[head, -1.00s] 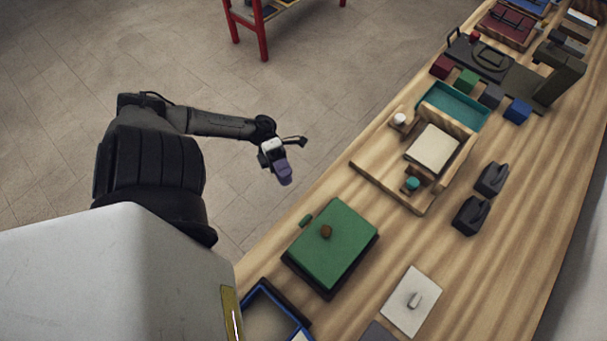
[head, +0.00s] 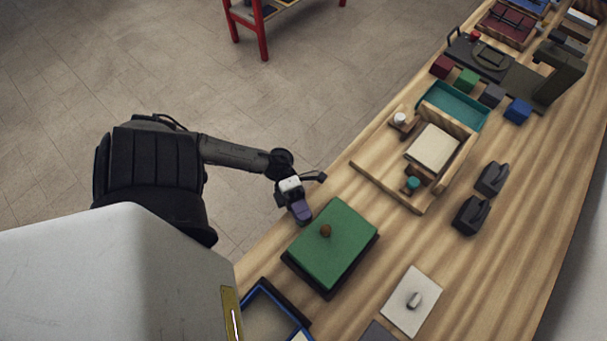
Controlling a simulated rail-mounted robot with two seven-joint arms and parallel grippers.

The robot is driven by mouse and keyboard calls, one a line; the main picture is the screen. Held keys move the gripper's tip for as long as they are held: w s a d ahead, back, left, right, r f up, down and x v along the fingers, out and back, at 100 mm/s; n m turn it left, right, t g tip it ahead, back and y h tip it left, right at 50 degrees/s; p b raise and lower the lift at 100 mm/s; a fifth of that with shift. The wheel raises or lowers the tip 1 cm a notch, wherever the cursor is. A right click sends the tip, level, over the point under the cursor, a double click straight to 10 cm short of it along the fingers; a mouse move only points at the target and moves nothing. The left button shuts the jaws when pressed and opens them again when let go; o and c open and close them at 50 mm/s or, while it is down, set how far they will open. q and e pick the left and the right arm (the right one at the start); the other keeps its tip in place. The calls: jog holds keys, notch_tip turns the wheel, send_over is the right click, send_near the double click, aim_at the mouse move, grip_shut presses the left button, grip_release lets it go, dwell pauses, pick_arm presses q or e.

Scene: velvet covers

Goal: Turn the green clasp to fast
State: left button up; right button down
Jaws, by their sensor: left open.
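My right gripper is not in view.
A blue-rimmed tray (head: 275,312) lies below the box, and a white plate with a small grey handle (head: 411,301) lies to its lower right. A wooden frame with a cream panel (head: 433,147) stands further up the bench. Two dark blocks stand to the right.

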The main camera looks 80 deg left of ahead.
pick_arm(q)
jog(key=shift+d, duration=0.3)
grip_shut()
dwell(0.3)
